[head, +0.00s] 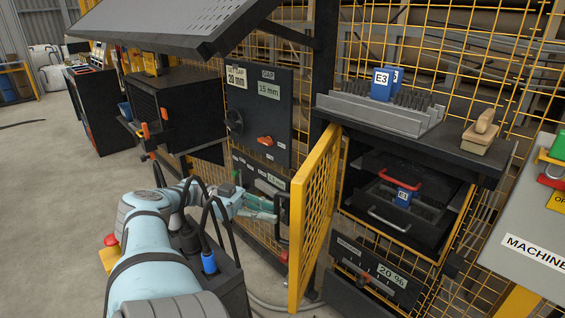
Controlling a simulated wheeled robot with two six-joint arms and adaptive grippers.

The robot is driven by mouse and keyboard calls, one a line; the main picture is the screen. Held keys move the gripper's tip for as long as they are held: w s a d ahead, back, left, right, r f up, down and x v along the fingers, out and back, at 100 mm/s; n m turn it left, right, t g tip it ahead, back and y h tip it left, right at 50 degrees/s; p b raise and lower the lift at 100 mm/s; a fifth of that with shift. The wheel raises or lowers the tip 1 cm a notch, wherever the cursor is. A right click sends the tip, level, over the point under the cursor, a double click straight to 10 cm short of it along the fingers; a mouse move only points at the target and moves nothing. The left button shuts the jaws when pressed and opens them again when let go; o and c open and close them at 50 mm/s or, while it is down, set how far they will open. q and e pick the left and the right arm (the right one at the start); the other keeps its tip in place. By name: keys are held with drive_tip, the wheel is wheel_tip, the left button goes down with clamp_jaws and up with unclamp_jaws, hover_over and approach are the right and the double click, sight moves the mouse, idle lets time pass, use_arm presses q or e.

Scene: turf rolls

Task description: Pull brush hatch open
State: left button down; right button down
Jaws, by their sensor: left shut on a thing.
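The brush hatch (313,205) is a yellow-framed mesh door right of the middle. It stands swung out from the machine, hinged near the dark post, and the compartment behind it is open to view. My left gripper (274,208) reaches in from the left and is shut on the hatch's dark handle (283,224), on the door's left side. The fingertips are small and partly hidden at the handle. In the compartment is a dark brush cassette (414,193) with a red handle, a grey handle and a blue E3 tag. My right gripper is not in view.
A shelf (415,147) above the compartment holds a grey brush strip (385,112) with blue E3 tags and a wooden-handled brush (480,133). A panel (258,110) with gap labels stands behind my left arm. Open floor (60,190) lies at left.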

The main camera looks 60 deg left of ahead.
use_arm(q)
drive_tip(key=shift+a+r, duration=0.15)
drive_tip(key=shift+a, duration=0.15)
drive_tip(key=c, duration=1.8)
unclamp_jaws()
drive_tip(key=shift+o, duration=0.7)
drive_tip(key=shift+w, duration=0.15)
